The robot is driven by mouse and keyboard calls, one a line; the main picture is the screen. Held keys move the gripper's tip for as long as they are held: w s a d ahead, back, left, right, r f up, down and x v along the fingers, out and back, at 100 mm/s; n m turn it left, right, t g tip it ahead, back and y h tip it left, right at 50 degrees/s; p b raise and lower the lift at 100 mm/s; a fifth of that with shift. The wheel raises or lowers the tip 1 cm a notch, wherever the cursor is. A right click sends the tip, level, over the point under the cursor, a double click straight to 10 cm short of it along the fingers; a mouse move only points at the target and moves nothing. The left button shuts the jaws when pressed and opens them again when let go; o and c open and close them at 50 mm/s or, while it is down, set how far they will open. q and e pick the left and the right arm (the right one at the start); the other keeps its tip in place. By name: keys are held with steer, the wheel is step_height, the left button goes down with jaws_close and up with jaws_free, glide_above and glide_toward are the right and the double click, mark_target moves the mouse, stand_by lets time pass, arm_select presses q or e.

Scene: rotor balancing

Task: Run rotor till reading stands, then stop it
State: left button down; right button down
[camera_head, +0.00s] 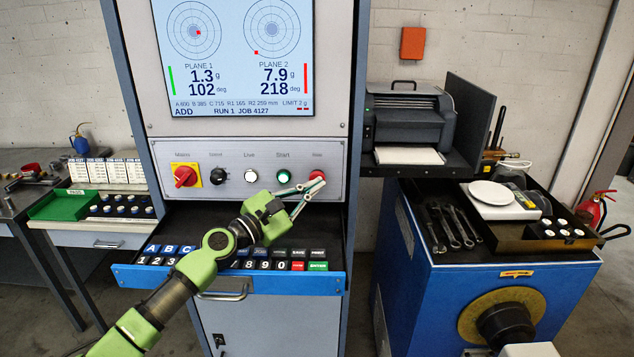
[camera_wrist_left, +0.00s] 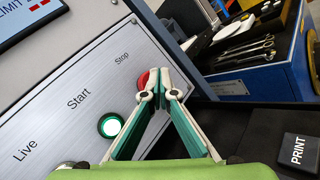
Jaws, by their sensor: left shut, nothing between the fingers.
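The screen (camera_head: 237,60) reads 1.3 g at 102 deg for plane 1 and 7.9 g at 218 deg for plane 2, with "ADD" and "RUN 1 JOB 4127" below. A green bar stands beside plane 1 and a red bar beside plane 2. The Start button (camera_head: 283,176) glows; it also shows lit in the left wrist view (camera_wrist_left: 110,126). My left gripper (camera_head: 318,184) is shut and empty, its tips at the red Stop button (camera_head: 317,175). In the left wrist view the tips partly cover Stop (camera_wrist_left: 142,80); I cannot tell whether they touch it. My right gripper is out of view.
A keyboard drawer (camera_head: 230,282) stands pulled out below the panel, under my left arm. The Mains switch (camera_head: 185,175) is at the panel's left. A printer (camera_head: 410,115) and a blue cabinet (camera_head: 480,290) with wrenches stand right. A green tray (camera_head: 65,205) lies left.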

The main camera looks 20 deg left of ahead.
arm_select(q)
steer(key=shift+w, duration=0.2)
steer(key=shift+s, duration=0.15)
stand_by(0.4)
steer(key=shift+s+d+p, duration=0.15)
steer(key=shift+s+p, duration=0.35)
steer(key=shift+s, duration=0.2)
steer(key=s+p, duration=0.1)
steer(key=s, duration=0.1)
steer(key=s+d+p, duration=0.1)
steer(key=s, duration=0.1)
steer(key=shift+s+d+p, duration=0.2)
steer(key=shift+s+p, duration=0.15)
steer(key=shift+s, duration=0.05)
steer(key=shift+f, duration=0.15)
